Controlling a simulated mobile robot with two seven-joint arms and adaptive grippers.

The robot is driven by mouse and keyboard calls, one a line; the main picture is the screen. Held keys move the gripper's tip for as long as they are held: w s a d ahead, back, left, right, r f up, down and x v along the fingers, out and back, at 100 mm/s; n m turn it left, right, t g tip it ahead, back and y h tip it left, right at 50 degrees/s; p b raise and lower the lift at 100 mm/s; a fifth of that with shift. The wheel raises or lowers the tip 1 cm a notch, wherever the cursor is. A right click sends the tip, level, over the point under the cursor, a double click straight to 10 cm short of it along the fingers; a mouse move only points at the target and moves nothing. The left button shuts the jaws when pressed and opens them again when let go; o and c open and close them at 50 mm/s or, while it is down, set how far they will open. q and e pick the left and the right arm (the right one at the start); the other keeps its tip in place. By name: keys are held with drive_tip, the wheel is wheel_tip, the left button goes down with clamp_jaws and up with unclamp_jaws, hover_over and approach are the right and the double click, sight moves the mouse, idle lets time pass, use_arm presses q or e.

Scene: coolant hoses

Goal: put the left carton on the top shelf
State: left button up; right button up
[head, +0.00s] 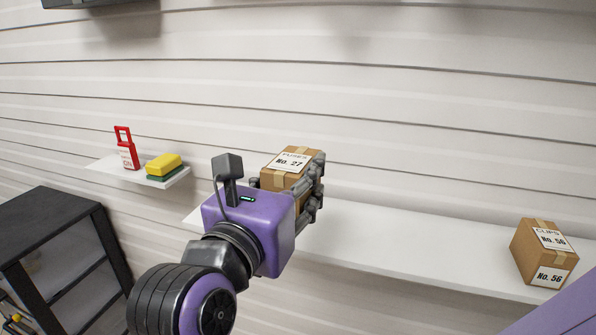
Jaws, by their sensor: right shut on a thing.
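A brown cardboard carton labelled "No. 27" (286,162) is held in my right gripper (289,183). The gripper is shut on it, with dark fingers along its right side and part of a finger at its left. The carton is over the left part of a long white shelf (390,240); its base is hidden behind the gripper, so I cannot tell whether it touches the shelf. A second brown carton labelled "No. 56" (541,253) sits at the right on the same shelf. My left gripper is not in view.
A dark rack (60,230) stands at lower left. The long shelf is clear between the cartons.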

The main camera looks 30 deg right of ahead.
drive_tip(key=shift+v, duration=0.9)
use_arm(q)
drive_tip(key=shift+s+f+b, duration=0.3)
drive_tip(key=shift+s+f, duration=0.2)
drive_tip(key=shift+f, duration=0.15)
use_arm(e)
drive_tip(key=shift+v, duration=1.55)
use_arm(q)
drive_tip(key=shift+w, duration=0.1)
